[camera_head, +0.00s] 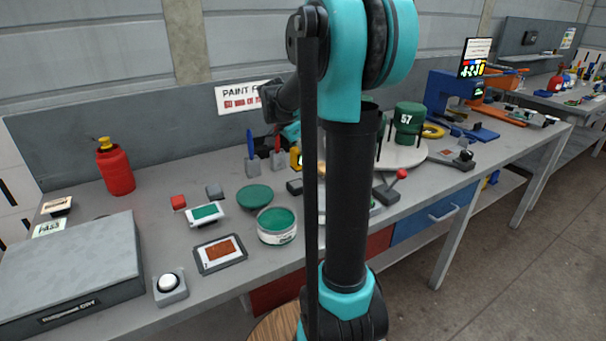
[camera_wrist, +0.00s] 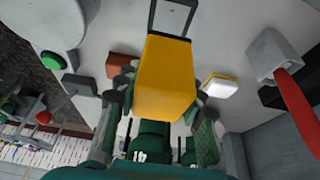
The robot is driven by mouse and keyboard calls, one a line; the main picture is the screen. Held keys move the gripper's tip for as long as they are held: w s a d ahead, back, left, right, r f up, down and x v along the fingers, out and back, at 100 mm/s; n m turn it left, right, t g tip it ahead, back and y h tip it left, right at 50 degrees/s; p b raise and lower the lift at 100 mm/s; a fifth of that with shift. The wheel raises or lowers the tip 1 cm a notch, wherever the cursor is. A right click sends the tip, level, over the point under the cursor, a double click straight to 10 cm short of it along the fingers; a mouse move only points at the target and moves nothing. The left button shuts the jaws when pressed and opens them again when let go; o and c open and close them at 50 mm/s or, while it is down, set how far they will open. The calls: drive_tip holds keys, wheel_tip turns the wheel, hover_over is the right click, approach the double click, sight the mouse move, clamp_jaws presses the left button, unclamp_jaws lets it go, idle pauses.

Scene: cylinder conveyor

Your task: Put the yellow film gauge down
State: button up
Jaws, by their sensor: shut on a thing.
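In the wrist view the yellow film gauge (camera_wrist: 165,80) is a yellow block between the fingers of my gripper (camera_wrist: 160,105), which is shut on it. A dark open frame (camera_wrist: 174,14) shows at its far end; I cannot tell whether it belongs to the gauge. The grey bench top (camera_wrist: 215,45) lies behind the gauge; whether they touch is unclear. In the head view a small yellow part (camera_head: 295,157), probably the gauge, shows beside my arm. My arm hides most of the gripper there.
A red-handled tool (camera_wrist: 297,108) stands in a grey block at the right of the wrist view. A white-and-yellow block (camera_wrist: 220,86) and a reddish block (camera_wrist: 125,66) lie near the gauge. In the head view, an open green paint tin (camera_head: 277,228) and a blue-handled tool (camera_head: 251,150) stand on the bench.

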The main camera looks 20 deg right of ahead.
sight(293, 151)
drive_tip(key=shift+f, duration=3)
drive_tip(key=shift+f, duration=0.15)
drive_tip(key=o, duration=1)
drive_tip(key=v, duration=1.2)
drive_tip(key=shift+s+d, duration=0.1)
drive_tip(key=shift+s, duration=0.1)
